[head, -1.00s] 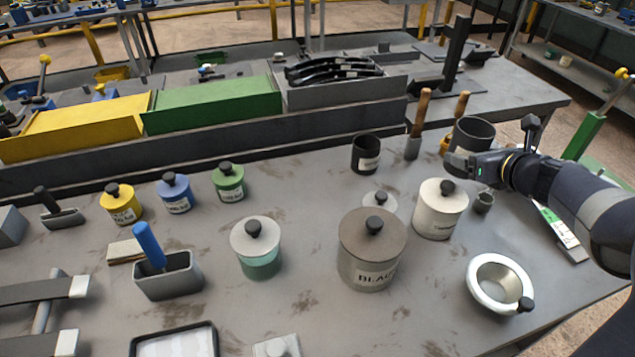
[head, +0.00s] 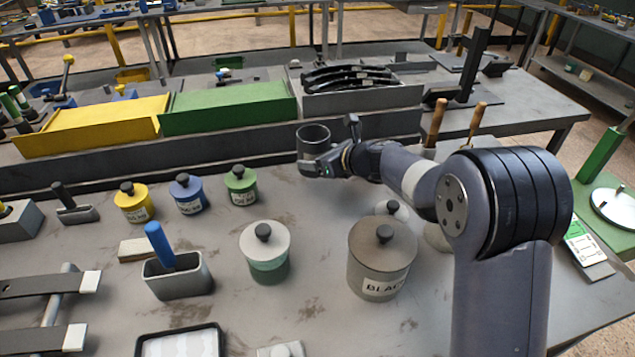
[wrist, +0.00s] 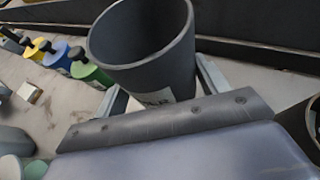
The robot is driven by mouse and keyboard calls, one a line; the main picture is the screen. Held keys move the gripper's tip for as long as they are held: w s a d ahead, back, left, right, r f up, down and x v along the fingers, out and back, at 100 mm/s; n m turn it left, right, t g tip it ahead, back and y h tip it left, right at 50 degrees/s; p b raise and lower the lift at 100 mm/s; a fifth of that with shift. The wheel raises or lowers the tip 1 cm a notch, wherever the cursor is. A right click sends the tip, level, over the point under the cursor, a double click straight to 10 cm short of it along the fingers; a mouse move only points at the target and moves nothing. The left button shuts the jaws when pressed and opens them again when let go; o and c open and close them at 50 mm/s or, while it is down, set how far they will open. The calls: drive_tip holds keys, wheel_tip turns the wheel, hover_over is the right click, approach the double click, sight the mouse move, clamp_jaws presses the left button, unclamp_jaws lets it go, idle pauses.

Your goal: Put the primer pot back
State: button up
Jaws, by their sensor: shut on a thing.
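A dark grey open pot (head: 313,137), which I take to be the primer pot, is held upright in my gripper (head: 322,168). In the wrist view the pot (wrist: 140,70) sits between the fingers, and its inside looks empty. A pale label shows low on its side, too hidden to read. My gripper is shut on it, near the back of the bench and to the right of the green-lidded pot (head: 240,186). Whether the pot's base touches the bench is hard to tell.
Blue (head: 188,194) and yellow (head: 133,202) small pots stand left of the green one. The teal-banded pot (head: 268,264) and large "BLACK" pot (head: 382,270) stand in front. A dark rim (wrist: 312,125) is close on the right in the wrist view.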

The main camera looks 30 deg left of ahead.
drive_tip(key=shift+f+b, duration=0.4)
drive_tip(key=shift+f, duration=2.8)
drive_tip(key=shift+f, duration=0.1)
drive_tip(key=shift+f, duration=0.15)
drive_tip(key=o, duration=1.4)
drive_tip(key=shift+d, duration=0.1)
drive_tip(key=shift+c, duration=0.2)
drive_tip(key=shift+r, duration=0.25)
drive_tip(key=v, duration=1.2)
drive_tip(key=shift+b, duration=0.35)
